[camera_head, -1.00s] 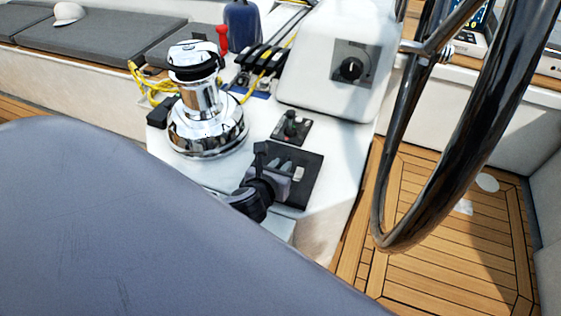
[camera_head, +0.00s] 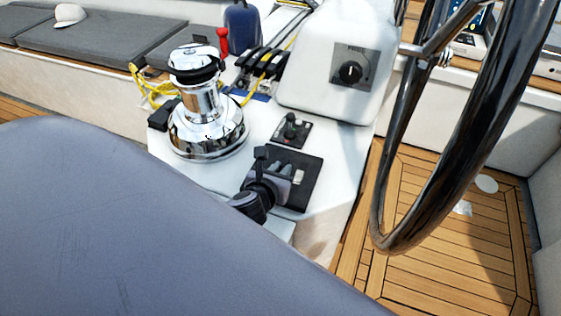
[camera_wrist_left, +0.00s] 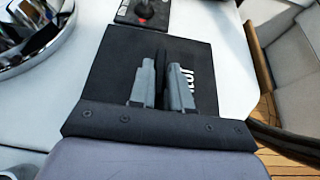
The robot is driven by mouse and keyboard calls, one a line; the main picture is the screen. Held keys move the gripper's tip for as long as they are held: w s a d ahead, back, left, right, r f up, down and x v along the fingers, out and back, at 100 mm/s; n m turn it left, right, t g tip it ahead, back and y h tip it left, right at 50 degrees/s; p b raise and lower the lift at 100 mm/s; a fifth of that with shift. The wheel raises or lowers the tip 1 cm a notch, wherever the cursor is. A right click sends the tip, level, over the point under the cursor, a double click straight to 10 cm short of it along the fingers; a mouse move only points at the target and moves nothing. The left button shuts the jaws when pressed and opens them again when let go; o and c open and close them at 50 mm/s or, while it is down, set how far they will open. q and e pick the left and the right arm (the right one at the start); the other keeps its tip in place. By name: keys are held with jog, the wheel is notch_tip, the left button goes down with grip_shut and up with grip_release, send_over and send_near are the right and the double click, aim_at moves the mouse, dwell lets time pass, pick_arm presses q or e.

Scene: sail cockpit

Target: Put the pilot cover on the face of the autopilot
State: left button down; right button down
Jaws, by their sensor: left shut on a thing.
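The pilot cover (camera_head: 308,186) is a flat black square with a raised ridge in its middle and white lettering, partly hidden by my gripper. It shows large in the left wrist view (camera_wrist_left: 112,62). My left gripper (camera_head: 280,172) is shut on the ridge, a finger on each side, as the left wrist view shows (camera_wrist_left: 161,88). The cover lies flat over, or just above, the white console top; I cannot tell whether it touches. I cannot make out the autopilot's face; it may be beneath the cover. My right gripper is not in view.
A small joystick panel (camera_head: 291,131) sits just behind the cover. A chrome winch (camera_head: 205,125) stands to the left. A white housing with a knob (camera_head: 350,72) rises behind, and the dark steering wheel (camera_head: 455,180) is on the right.

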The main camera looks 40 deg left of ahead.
pick_arm(q)
jog(key=c, duration=0.5)
grip_release()
notch_tip(320, 180, up, 5)
jog(key=p, duration=0.5)
jog(key=shift+f, duration=0.1)
jog(key=shift+r, duration=1.1)
